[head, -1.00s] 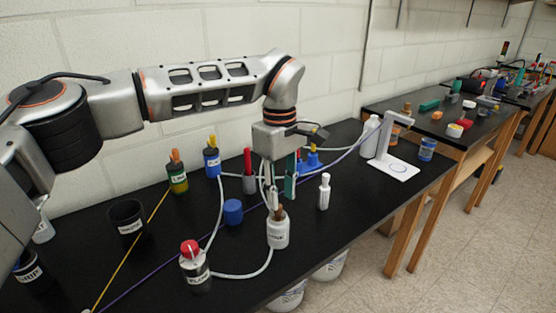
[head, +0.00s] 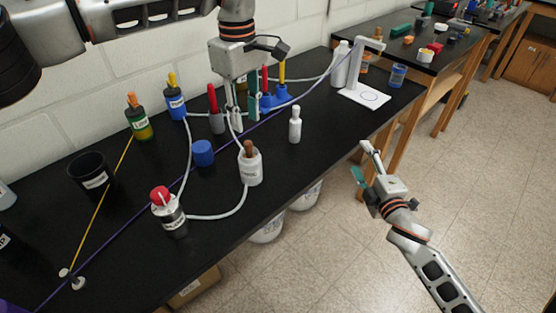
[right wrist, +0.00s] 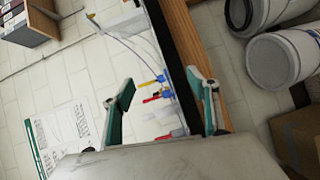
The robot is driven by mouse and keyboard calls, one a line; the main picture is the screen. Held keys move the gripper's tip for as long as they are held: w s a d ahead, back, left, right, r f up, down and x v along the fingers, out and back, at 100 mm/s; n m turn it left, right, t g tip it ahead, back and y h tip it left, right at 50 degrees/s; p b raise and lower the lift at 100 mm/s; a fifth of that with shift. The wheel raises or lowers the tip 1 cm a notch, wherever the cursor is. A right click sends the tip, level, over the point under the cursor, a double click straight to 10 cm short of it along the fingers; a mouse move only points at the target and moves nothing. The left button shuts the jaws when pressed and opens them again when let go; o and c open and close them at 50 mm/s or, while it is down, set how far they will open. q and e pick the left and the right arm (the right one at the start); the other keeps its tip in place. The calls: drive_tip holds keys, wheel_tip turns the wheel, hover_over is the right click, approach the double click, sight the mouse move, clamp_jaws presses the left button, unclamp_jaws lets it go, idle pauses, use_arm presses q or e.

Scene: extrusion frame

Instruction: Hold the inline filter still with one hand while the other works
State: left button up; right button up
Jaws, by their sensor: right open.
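My left gripper (head: 243,112) points down over the black bench, behind the brown-stoppered white bottle (head: 250,167). Its fingers stand beside pale tubing and a small white part. I cannot tell whether they touch either. No part is clearly recognisable as the inline filter; it may be hidden at these fingers. Pale tubing (head: 222,216) joins the white bottle to a red-capped bottle (head: 169,212). My right gripper (head: 364,162) is beyond the bench's front edge, above the floor. In the right wrist view its fingers (right wrist: 160,102) are wide apart with nothing between them.
A small white bottle (head: 295,125) stands right of my left gripper. A blue cylinder (head: 203,153), a black cup (head: 92,174) and a white stand (head: 364,96) are also on the bench. Purple and yellow cords cross it. Buckets (right wrist: 271,61) stand below.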

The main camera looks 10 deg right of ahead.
sight(251, 167)
drive_tip(key=w+a+r+n+t+y, duration=0.1)
drive_tip(key=w+r+n+y, duration=0.1)
drive_tip(key=w+r+n, duration=0.3)
drive_tip(key=w+a+r+n+t+y, duration=0.1)
drive_tip(key=w+a+r+n+t, duration=0.1)
drive_tip(key=r, duration=0.6)
drive_tip(key=w+a+r+n+g+y, duration=0.1)
drive_tip(key=a+r+n+g+y, duration=0.1)
drive_tip(key=a+r+n+y, duration=0.6)
drive_tip(key=w+a+r+n+g+y, duration=0.1)
drive_tip(key=a+r+n+g+y, duration=0.25)
drive_tip(key=r+n, duration=0.6)
drive_tip(key=s+a+f+n+g, duration=0.3)
drive_tip(key=f, duration=0.5)
drive_tip(key=s+a+f+n+g+h, duration=0.1)
drive_tip(key=s+a+f+n+g, duration=0.2)
drive_tip(key=f, duration=0.5)
drive_tip(key=s+a+f+n+g+h, duration=0.1)
drive_tip(key=s+a+f+n+g, duration=0.3)
drive_tip(key=f, duration=0.5)
drive_tip(key=shift+s+f+g, duration=0.1)
drive_tip(key=shift+s+g, duration=0.5)
drive_tip(key=shift+g, duration=0.15)
drive_tip(key=shift+x, duration=3.8)
drive_tip(key=c, duration=1.3)
